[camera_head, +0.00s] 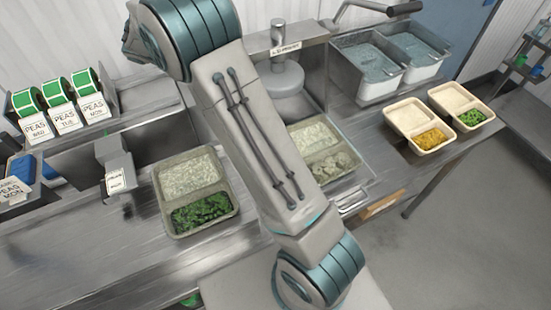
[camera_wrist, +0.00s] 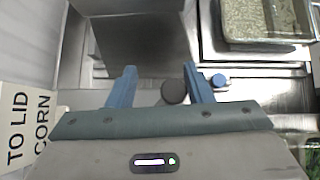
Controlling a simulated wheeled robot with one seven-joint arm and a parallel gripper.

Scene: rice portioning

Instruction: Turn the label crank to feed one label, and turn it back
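My gripper (camera_wrist: 160,68) shows in the wrist view with its two blue fingers apart. A dark round knob (camera_wrist: 173,92) shows between them, nearer the right finger; it looks like the crank's, but I cannot be sure. Neither finger clearly grips it. A smaller blue round part (camera_wrist: 220,82) sits just right of the right finger. A grey box-like label unit (camera_head: 115,150) stands on the left of the counter in the head view, with a small white printed label (camera_head: 117,180) on its front. My gripper does not show in the head view.
A two-part tray (camera_head: 161,178) of rice and greens stands right of the unit; part of a tray (camera_wrist: 223,25) shows in the wrist view. A white "TO LID CORN" sign (camera_wrist: 25,125) is at left. Green label rolls (camera_head: 56,92) stand behind. My arm crosses the middle.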

